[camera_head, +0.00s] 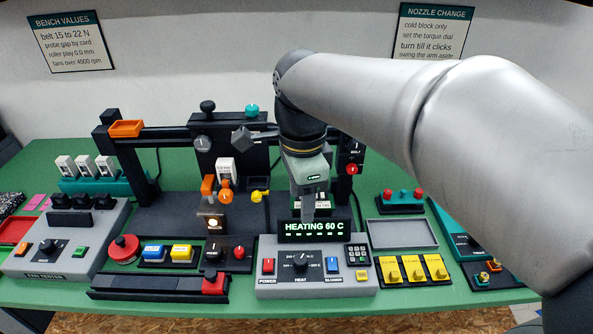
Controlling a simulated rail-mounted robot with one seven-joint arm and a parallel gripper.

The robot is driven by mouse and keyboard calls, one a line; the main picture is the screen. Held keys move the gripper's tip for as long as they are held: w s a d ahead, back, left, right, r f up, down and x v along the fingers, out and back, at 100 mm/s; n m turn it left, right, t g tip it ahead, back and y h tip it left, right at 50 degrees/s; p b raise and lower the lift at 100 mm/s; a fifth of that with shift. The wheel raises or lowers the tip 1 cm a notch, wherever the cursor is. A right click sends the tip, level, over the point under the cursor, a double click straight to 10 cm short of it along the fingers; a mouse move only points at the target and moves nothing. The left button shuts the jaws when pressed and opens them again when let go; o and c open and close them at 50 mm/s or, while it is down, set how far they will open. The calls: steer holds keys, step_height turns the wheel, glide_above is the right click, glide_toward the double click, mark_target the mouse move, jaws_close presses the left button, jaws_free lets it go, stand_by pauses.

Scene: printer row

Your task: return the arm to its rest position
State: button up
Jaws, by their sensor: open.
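My arm reaches in from the right side of the head view and bends down over the bench.
The green bench (190,297) is crowded. A black gantry frame (180,131) stands behind the gripper. Two signs, "BENCH VALUES" (70,42) and "NOZZLE CHANGE" (432,32), hang on the wall.

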steer(key=shift+r, duration=0.25)
steer(key=s+d+f+n, duration=0.9)
steer(key=s+f+n, duration=0.2)
steer(key=f+n, duration=0.3)
steer(key=shift+s+d+n, duration=0.15)
steer(key=shift+s+n, duration=0.15)
steer(key=shift+n, duration=0.8)
